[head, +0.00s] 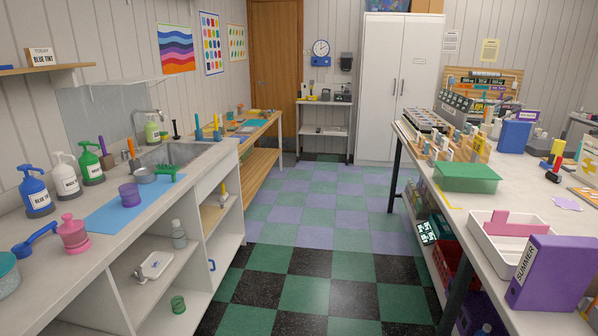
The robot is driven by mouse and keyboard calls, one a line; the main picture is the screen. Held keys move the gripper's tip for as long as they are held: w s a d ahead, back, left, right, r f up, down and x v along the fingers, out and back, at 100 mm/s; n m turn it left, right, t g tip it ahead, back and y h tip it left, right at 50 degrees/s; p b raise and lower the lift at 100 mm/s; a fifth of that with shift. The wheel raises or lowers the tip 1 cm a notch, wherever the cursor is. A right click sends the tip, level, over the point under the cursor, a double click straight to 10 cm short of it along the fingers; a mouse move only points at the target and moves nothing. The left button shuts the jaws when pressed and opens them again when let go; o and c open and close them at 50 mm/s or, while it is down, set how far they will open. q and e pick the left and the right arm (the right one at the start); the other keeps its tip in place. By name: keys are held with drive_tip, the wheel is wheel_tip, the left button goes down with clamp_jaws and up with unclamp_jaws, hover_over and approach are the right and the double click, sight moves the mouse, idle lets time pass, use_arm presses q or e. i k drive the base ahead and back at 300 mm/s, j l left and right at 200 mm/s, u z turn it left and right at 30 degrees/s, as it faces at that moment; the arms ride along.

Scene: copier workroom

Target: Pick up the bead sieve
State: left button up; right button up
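I cannot tell for sure which thing is the bead sieve. A small grey round vessel (146,175) on the left counter, beside the sink, may be it, but its mesh is too small to make out. A purple cup (130,195) stands in front of it on a blue mat (118,214). A green toothed piece (167,173) lies to its right. A pink lidded pot (73,233) and a blue scoop-like tool (35,240) are nearer on the counter. Neither of my grippers is in view.
Blue, white and green pump bottles (90,163) line the counter's back. The sink (178,154) lies beyond. Open shelves are below. A checkered floor aisle (312,262) is clear between this counter and the right table (452,205), which holds a white tray (496,250) and a purple binder (548,275).

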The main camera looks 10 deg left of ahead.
sight(156, 175)
drive_tip(key=i+j+u, duration=0.2)
drive_tip(key=i, duration=0.3)
drive_tip(key=i+l+u, duration=0.1)
drive_tip(key=i+u, duration=0.15)
drive_tip(key=i, duration=0.2)
drive_tip(key=i+u, duration=0.2)
drive_tip(key=i, duration=0.3)
drive_tip(key=i+l+u, duration=0.25)
drive_tip(key=i, duration=0.25)
drive_tip(key=i+l+u, duration=0.2)
drive_tip(key=i, duration=0.25)
